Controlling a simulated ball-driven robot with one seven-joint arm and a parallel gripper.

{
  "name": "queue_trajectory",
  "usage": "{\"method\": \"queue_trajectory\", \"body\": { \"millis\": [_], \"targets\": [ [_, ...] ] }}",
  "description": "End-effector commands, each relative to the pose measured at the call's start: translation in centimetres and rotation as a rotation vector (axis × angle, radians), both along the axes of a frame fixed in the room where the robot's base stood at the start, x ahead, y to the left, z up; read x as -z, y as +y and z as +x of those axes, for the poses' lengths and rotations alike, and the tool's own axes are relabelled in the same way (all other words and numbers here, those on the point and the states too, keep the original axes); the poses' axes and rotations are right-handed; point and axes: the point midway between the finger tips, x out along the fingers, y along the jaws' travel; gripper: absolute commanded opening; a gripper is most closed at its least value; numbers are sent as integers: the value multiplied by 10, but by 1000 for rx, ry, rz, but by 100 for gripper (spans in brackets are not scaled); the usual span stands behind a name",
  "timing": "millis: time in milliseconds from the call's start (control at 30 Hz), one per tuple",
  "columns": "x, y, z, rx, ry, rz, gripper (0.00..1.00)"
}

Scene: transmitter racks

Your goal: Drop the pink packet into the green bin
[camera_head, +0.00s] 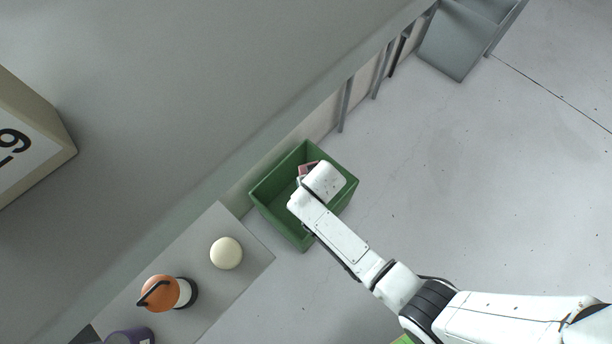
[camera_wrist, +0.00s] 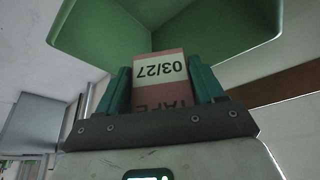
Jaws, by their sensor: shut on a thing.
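The pink packet (camera_wrist: 160,84) is held between the two green fingers of my gripper (camera_wrist: 160,88) in the wrist view. It has a white label reading "03/27" and the word "TAPE". In the head view a small part of the pink packet (camera_head: 309,167) shows beside the white end of my arm, which hides the rest of it. The green bin (camera_head: 268,212) stands on the floor, and the packet is over its opening in the head view. In the wrist view the bin's green walls (camera_wrist: 105,38) rise behind the packet. I cannot tell the packet's exact height.
A grey bench (camera_head: 238,277) at the lower left bears a cream round object (camera_head: 226,253), an orange-topped container (camera_head: 162,293) and a dark purple object (camera_head: 130,336). A grey wall runs behind the bin. The floor to the right is open.

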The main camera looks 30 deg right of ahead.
Motion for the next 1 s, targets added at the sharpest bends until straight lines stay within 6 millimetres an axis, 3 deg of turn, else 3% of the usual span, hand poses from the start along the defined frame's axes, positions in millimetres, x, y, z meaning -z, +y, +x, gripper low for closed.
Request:
{"method": "queue_trajectory", "body": {
  "millis": [33,200,533,567,833,1000],
  "targets": [
    [12,0,0,1,-1,0,37],
    [26,0,0,1,-1,0,37],
    [27,0,0,0,-1,0,37],
    [27,0,0,0,-1,0,69],
    [27,0,0,0,0,0,95],
    [27,0,0,0,0,0,97]
  ]
}}
